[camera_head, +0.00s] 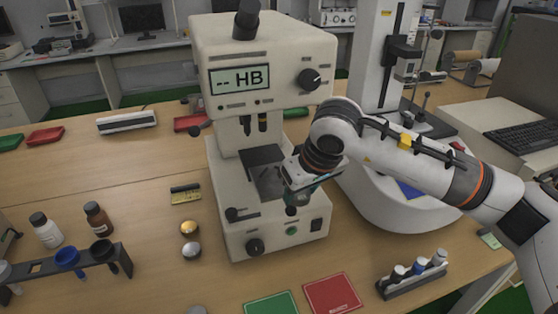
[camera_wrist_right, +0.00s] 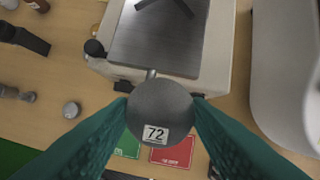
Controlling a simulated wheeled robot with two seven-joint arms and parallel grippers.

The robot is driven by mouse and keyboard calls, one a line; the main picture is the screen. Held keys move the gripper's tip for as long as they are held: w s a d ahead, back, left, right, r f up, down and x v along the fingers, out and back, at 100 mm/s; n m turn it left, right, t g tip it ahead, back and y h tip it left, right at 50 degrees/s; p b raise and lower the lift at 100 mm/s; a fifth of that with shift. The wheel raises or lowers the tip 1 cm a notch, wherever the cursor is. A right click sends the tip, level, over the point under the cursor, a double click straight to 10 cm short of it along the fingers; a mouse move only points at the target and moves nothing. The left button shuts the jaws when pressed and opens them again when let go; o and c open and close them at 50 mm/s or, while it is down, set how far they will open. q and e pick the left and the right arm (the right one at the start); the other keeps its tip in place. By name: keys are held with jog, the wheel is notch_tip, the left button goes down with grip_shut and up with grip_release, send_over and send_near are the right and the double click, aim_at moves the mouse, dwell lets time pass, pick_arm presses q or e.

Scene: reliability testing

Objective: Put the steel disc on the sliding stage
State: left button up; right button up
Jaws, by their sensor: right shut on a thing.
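The steel disc (camera_wrist_right: 160,108) is dark grey and round with a white label reading 72. It sits between the green fingers of my right gripper (camera_wrist_right: 158,112), which is shut on it. In the head view my right gripper (camera_head: 303,192) is at the front right of the sliding stage (camera_head: 262,172), and I cannot make out the disc there. In the right wrist view the stage (camera_wrist_right: 140,50) lies just beyond the disc. My left gripper is not in view.
A brass-coloured piece (camera_head: 189,228) and a silver piece (camera_head: 192,251) lie left of the tester. Green (camera_head: 271,304) and red (camera_head: 332,293) mats lie in front. A vial rack (camera_head: 413,277) stands front right. A white machine (camera_head: 400,195) stands close on the right.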

aim_at(275, 177)
jog(key=w+a, duration=0.1)
jog(key=w, duration=0.1)
jog(key=w+a+p, duration=0.1)
jog(key=w, duration=0.1)
jog(key=w+a, duration=0.1)
jog(key=w, duration=0.1)
jog(key=shift+a, duration=0.15)
jog(key=shift+w+a+r+p, duration=0.1)
jog(key=shift+w+a+p, duration=0.25)
jog(key=shift+w, duration=0.2)
jog(key=shift+w+a+r+p, duration=0.1)
jog(key=shift+w+a+p, duration=0.1)
jog(key=shift+w+p, duration=0.25)
jog(key=shift+x, duration=0.95)
jog(key=shift+w, duration=0.15)
jog(key=shift+d, duration=0.1)
jog(key=shift+f, duration=0.1)
jog(key=shift+f, duration=0.2)
jog(key=o, duration=1.2)
